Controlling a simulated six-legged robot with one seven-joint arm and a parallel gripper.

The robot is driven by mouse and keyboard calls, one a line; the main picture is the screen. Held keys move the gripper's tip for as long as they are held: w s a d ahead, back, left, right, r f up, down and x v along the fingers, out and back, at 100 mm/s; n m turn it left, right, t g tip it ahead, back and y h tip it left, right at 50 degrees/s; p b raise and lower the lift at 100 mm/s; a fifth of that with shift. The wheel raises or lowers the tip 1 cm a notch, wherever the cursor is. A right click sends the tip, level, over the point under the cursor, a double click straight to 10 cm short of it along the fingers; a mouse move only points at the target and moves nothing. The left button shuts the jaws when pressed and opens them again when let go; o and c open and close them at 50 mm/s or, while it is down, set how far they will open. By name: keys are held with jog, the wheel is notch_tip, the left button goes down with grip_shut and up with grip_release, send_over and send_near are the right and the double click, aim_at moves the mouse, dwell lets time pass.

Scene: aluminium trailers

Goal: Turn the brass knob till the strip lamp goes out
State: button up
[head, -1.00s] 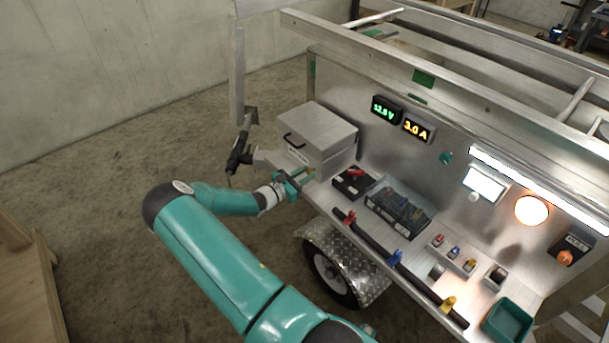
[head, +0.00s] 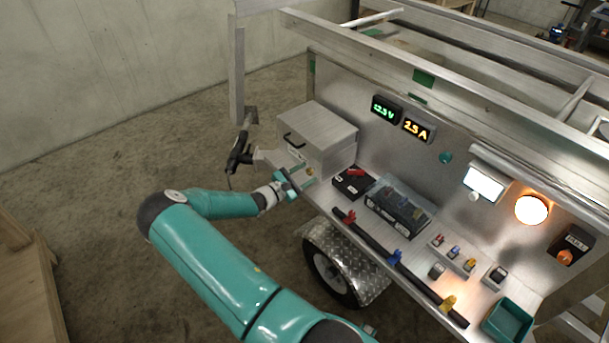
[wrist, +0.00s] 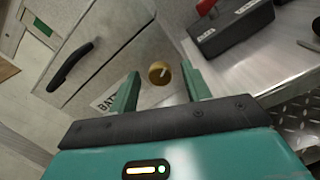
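The round brass knob (wrist: 159,73) is on the front of the grey metal box (head: 318,135), beside a label partly reading "BAT". In the head view the knob (head: 310,171) is small, just past my gripper. My gripper (wrist: 161,80) is open, with one teal finger on each side of the knob in the wrist view and clear gaps to both. It also shows in the head view (head: 287,185) in front of the box. The strip lamp (head: 540,188) along the panel's upper right is dark.
A green display (head: 383,110) and an amber one reading 2.5 A (head: 416,129) are on the panel. A round lamp (head: 531,209) and a square lamp (head: 484,183) are lit. A black block with a red lever (head: 352,182) sits right of the box.

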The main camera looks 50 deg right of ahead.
jog(key=shift+a, duration=0.15)
jog(key=v, duration=1.3)
jog(key=shift+a, duration=0.25)
jog(key=shift+r, duration=0.1)
jog(key=s+a+r+m+t+y, duration=0.1)
jog(key=s+a+r+m+y, duration=0.2)
jog(key=a+r+m+y, duration=0.5)
jog(key=s+a+r+m+t+y, duration=0.15)
jog(key=a+r+y, duration=0.35)
jog(key=a+r, duration=0.75)
jog(key=s+a+r+t+y, duration=0.4)
jog(key=s+a+r+t, duration=0.3)
jog(key=s+a+r, duration=0.5)
notch_tip(320, 180, up, 3)
jog(key=shift+s+a+f+m+y, duration=0.25)
jog(key=shift+a+m, duration=0.2)
jog(key=shift+a, duration=0.55)
